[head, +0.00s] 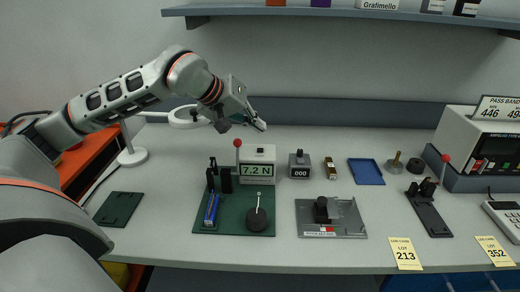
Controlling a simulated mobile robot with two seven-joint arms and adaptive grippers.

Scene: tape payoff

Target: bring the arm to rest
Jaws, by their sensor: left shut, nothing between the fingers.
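My left arm reaches in from the left and is raised over the back left of the bench. My left gripper (260,124) is shut and empty, in the air above the force tester with the 7.2 N display (257,172). It touches nothing that I can see. My right gripper is out of view.
A grey bench (300,252) carries a green base plate (235,224) with the tester, a grey fixture (345,220), a blue tray (366,172), a black stand (428,210) and a large instrument (485,145). A lamp (132,157) stands behind my arm. A shelf (340,12) runs above.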

